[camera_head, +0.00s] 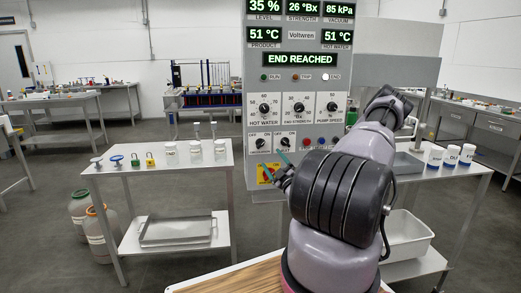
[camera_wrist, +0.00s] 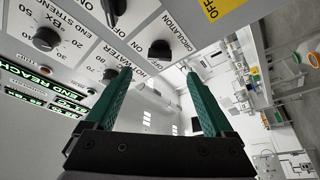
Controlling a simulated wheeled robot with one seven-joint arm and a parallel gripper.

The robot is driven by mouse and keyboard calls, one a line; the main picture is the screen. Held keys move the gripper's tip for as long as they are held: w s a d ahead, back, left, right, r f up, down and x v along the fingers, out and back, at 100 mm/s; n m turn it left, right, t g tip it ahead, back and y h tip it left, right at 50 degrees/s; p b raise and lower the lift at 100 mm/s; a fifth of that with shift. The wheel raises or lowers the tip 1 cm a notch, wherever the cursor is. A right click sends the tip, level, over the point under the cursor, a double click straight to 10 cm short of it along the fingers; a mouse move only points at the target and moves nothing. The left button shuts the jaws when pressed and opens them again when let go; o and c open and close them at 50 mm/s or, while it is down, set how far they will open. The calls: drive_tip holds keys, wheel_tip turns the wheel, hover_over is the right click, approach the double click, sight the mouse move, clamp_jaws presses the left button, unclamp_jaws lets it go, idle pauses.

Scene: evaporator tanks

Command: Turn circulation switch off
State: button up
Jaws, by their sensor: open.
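The circulation switch (camera_head: 260,143) is a black knob at the lower left of the grey control panel (camera_head: 250,60), with OFF and ON marks above it. In the wrist view the black circulation knob (camera_wrist: 160,48) stands just beyond the fingertips, roughly between them. I cannot tell which mark it points at. My gripper (camera_head: 273,162) has green fingers and is in front of the panel, a little below and right of the switch. In the wrist view my gripper (camera_wrist: 158,72) is open, with nothing between its fingers and a gap to the knob.
A second black switch (camera_head: 285,142) sits right of the circulation switch. The hot water dial (camera_head: 265,108) is above it. The display (camera_head: 300,59) reads END REACHED.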

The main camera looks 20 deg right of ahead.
sight(261, 144)
drive_tip(key=x, duration=1)
drive_tip(key=c, duration=1.4)
